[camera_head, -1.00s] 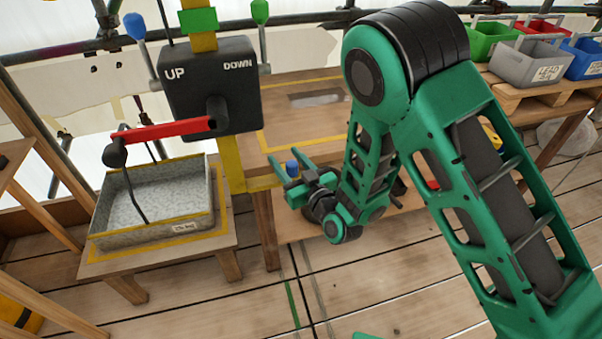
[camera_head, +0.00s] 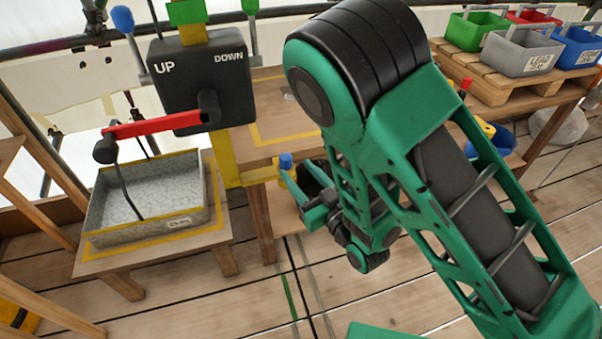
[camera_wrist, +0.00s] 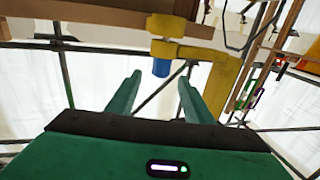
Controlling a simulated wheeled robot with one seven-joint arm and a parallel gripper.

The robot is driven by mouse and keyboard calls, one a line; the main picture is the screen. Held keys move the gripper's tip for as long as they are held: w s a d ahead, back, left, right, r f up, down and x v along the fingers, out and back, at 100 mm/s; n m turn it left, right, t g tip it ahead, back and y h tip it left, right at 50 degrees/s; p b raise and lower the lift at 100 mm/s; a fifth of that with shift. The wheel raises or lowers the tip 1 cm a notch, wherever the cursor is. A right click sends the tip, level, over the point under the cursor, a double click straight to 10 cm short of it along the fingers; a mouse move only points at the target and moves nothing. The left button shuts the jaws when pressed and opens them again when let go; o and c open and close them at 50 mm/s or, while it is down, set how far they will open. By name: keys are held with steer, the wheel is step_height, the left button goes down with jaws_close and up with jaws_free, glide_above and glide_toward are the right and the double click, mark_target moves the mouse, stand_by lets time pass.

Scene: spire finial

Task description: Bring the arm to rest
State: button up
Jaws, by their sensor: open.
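My gripper (camera_head: 298,192) is low in front of the wooden bench, below the bent green arm in the head view. Its two green fingers are apart with nothing between them, and they also show in the wrist view (camera_wrist: 158,88). A blue knob (camera_head: 286,160) at the end of a yellow bracket (camera_head: 245,176) is close to the fingertips in the head view. In the wrist view the blue knob (camera_wrist: 161,67) appears beyond the open fingertips, under the yellow bracket (camera_wrist: 205,54). Contact between them cannot be told. My arm hides part of the bench.
A black UP/DOWN box (camera_head: 201,82) with a red crank handle (camera_head: 155,125) stands at left, above a grey tray (camera_head: 180,222) on a low table. Coloured bins (camera_head: 522,56) stand on a pallet at upper right. Plank floor is open in front.

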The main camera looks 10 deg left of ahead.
steer(key=shift+w, duration=0.1)
steer(key=w+d+r+m+h, duration=0.25)
steer(key=w+d+h, duration=0.35)
steer(key=w+d, duration=0.65)
steer(key=s+d+r+m+g+h, duration=0.1)
steer(key=s+d+m+g+h, duration=0.15)
steer(key=d, duration=0.85)
steer(key=s+d+r+m+g+h, duration=0.1)
steer(key=d+m+h, duration=0.15)
steer(key=d, duration=0.95)
steer(key=s+d+r+m+g+h, duration=0.3)
steer(key=s+d+m+g, duration=0.1)
steer(key=s+d, duration=0.85)
steer(key=s+d+r+m+g, duration=0.2)
steer(key=s+d, duration=0.1)
steer(key=s, duration=0.6)
steer(key=s+d+r+m+g+y, duration=0.1)
steer(key=s+d+r+m+g, duration=0.1)
steer(key=s, duration=0.8)
steer(key=shift+d+r+g, duration=0.35)
steer(key=shift+d+r, duration=0.4)
steer(key=shift+s, duration=0.1)
